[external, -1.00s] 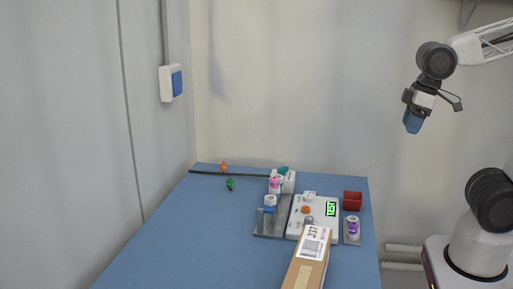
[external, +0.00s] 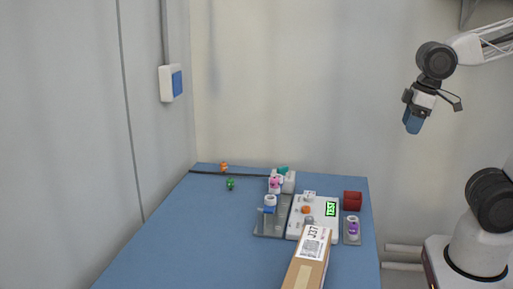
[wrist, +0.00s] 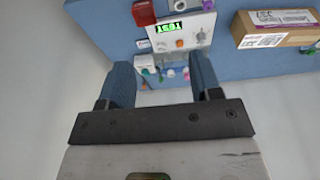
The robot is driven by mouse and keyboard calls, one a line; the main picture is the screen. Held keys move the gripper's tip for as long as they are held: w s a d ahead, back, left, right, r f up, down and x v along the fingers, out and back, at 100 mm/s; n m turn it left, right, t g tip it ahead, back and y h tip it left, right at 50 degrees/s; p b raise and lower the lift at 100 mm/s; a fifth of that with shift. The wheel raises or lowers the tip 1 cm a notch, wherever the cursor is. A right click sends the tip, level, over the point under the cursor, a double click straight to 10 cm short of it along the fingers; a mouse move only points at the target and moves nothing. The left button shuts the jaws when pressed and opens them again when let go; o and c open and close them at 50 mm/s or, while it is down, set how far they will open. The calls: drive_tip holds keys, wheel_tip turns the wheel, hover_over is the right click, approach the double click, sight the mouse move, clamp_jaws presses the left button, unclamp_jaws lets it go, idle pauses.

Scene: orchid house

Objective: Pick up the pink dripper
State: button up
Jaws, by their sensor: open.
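A white device (external: 306,228) with a green display stands mid-table. A cardboard box (external: 303,276) lies in front. A red container (external: 352,199), a purple item (external: 353,228), a blue item (external: 267,210), a green item (external: 230,184) and an orange item (external: 224,166) are nearby. The table's left is clear.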

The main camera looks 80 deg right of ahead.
idle(0.3)
drive_tip(key=w+d+f+n+g+h, duration=0.25)
drive_tip(key=w+f+n+h, duration=0.35)
drive_tip(key=w, duration=0.3)
drive_tip(key=n+t+h, duration=0.5)
drive_tip(key=n+t, duration=0.6)
drive_tip(key=n, duration=1)
approach(276, 180)
drive_tip(key=r+x, duration=0.1)
drive_tip(key=x, duration=0.2)
drive_tip(key=shift+w+d+f, duration=0.1)
drive_tip(key=shift+f, duration=0.5)
drive_tip(key=shift+d, duration=0.1)
drive_tip(key=shift+x, duration=1.25)
